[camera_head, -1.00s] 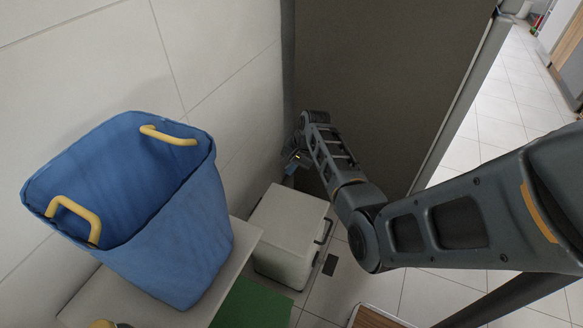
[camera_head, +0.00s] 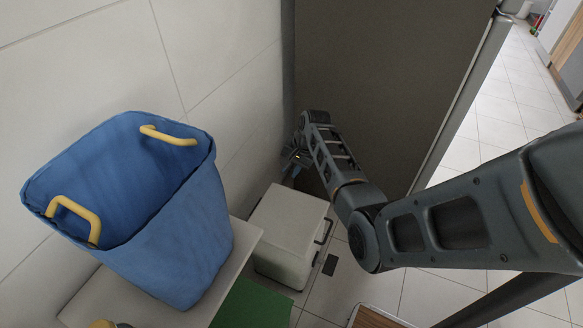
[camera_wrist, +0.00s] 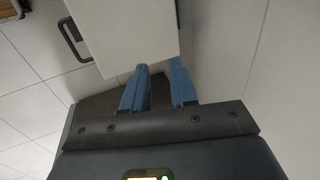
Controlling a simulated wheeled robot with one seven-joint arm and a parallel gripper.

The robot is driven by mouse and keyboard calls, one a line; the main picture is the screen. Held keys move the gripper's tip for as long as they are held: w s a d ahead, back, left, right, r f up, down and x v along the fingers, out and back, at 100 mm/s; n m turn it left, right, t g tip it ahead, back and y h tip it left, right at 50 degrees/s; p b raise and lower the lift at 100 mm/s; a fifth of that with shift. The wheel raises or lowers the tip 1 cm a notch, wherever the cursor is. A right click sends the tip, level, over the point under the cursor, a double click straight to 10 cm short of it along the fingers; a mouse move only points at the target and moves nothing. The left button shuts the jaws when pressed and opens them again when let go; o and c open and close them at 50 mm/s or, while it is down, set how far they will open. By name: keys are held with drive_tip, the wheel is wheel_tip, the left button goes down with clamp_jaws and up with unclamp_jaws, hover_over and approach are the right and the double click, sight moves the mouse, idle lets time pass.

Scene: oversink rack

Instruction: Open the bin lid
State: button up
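The bin (camera_head: 283,262) is a pale box on the floor against the wall, with a flat lid (camera_head: 290,217) that lies closed on top. A dark handle (camera_head: 325,231) shows on its right side. In the wrist view the bin (camera_wrist: 118,35) fills the top middle, with the dark handle (camera_wrist: 72,40) at its left. My gripper (camera_head: 291,162) is above and behind the lid, close to the wall. In the wrist view my gripper's blue fingers (camera_wrist: 158,68) are apart with a narrow gap, near the bin's edge. Whether they touch it cannot be told.
A blue fabric basket (camera_head: 180,240) with yellow handles stands on a pale shelf (camera_head: 245,240) left of the bin. A green surface (camera_head: 255,305) lies below it. A large dark panel (camera_head: 380,80) rises behind my arm. Tiled floor (camera_head: 500,120) is open at the right.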

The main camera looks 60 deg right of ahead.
drive_tip(key=shift+o, duration=0.9)
drive_tip(key=v, duration=0.7)
drive_tip(key=shift+a+r, duration=0.4)
drive_tip(key=shift+w, duration=0.15)
drive_tip(key=shift+c, duration=0.5)
